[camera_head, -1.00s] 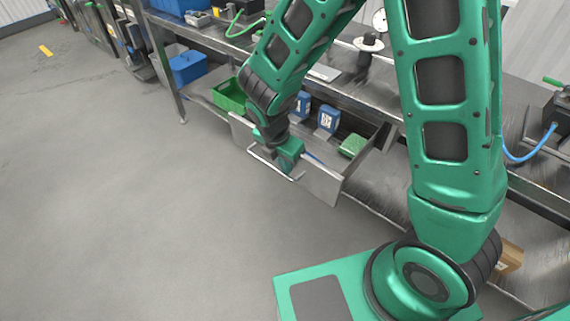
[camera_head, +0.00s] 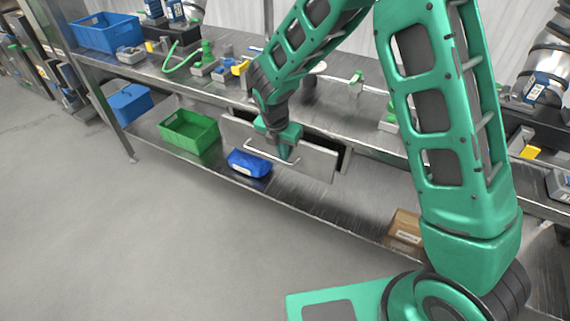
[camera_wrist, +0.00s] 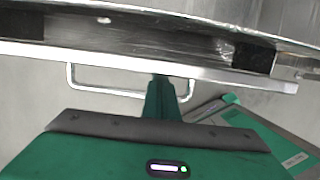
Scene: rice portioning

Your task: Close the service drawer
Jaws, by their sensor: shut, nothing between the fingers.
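The service drawer's grey front panel (camera_head: 318,161) hangs under the workbench top, and its inside is hidden in the head view. A dark gap shows at its right end. In the wrist view the top edge of the drawer front (camera_wrist: 215,76) runs close along the bench edge, with dark openings between them. The bar handle (camera_head: 258,153) sticks out from the front; it also shows in the wrist view (camera_wrist: 72,80). My gripper (camera_head: 285,154) points down at the handle's right part, fingers shut and empty (camera_wrist: 161,98). Whether it touches the handle or panel I cannot tell.
The workbench top (camera_head: 225,92) lies above, holding small parts and a blue crate (camera_head: 105,33). On the lower shelf (camera_head: 335,205) are a green bin (camera_head: 188,133), a blue bag-like item (camera_head: 249,163) and a brown box (camera_head: 405,228). The floor in front is clear.

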